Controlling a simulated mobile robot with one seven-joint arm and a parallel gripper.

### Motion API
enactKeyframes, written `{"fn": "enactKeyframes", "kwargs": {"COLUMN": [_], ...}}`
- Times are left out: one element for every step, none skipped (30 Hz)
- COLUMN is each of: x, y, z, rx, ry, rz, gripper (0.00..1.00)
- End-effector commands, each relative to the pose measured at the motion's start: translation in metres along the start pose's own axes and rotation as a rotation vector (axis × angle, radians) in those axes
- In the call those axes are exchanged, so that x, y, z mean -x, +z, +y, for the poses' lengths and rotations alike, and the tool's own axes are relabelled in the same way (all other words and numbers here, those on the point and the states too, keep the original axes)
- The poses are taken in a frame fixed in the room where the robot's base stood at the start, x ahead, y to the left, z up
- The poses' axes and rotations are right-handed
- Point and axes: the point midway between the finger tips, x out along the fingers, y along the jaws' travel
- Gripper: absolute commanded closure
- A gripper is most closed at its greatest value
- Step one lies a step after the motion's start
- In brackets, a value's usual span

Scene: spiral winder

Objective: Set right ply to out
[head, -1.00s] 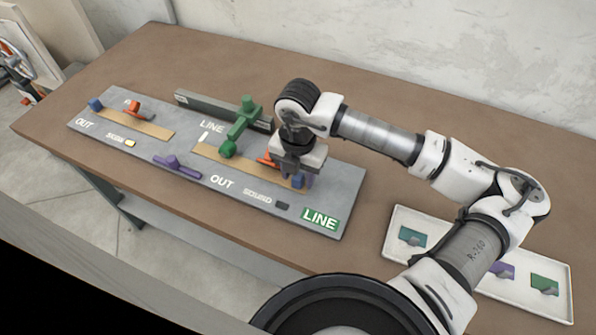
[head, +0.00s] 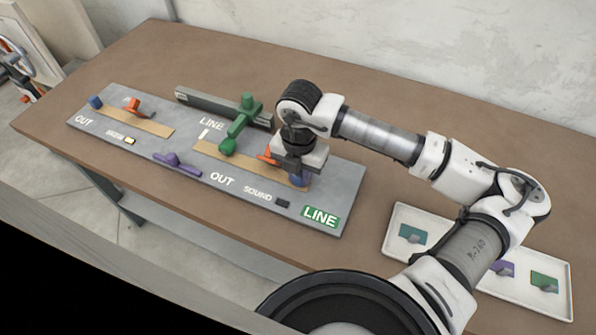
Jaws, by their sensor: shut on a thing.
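The grey panel (head: 232,185) lies on the table, with two tan strips, coloured parts and the words OUT, LINE and SOUND. On the right strip (head: 235,162) a blue knob (head: 299,181) stands at the right end, partly covered by my gripper. My gripper (head: 298,177) points down over this knob and is shut on it; the fingertips are mostly hidden. An orange part (head: 265,154) shows just left of my gripper, partly hidden.
A purple part (head: 175,164) lies near the front. A white tray (head: 394,225) with several coloured tags stands at the right. A grey bar (head: 205,106) lies behind.

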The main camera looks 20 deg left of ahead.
Motion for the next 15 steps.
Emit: {"fn": "enactKeyframes", "kwargs": {"x": [-0.003,-0.004,-0.005,-0.006,-0.006,-0.006,-0.006,-0.006,-0.005,-0.005,-0.004,-0.004,-0.003,-0.002,-0.001], "y": [0.001,0.002,0.002,0.002,0.002,0.002,0.002,0.002,0.002,0.002,0.002,0.002,0.001,0.001,0.001], "z": [-0.007,-0.011,-0.019,-0.025,-0.031,-0.04,-0.046,-0.052,-0.059,-0.064,-0.068,-0.072,-0.075,-0.077,-0.08], "rx": [-0.001,-0.003,-0.004,-0.005,-0.004,-0.005,-0.006,-0.005,-0.005,-0.006,-0.005,-0.004,-0.004,-0.002,-0.001], "ry": [0.0,0.0,0.0,-0.001,-0.001,-0.001,-0.001,-0.001,-0.001,-0.001,0.0,0.0,-0.001,-0.001,0.0], "rz": [-0.002,-0.002,-0.003,-0.004,-0.004,-0.005,-0.005,-0.005,-0.005,-0.006,-0.005,-0.005,-0.005,-0.005,-0.004], "gripper": [1.0,1.0,1.0,1.0,1.0,1.0,1.0,1.0,1.0,1.0,1.0,1.0,1.0,1.0,1.0]}}
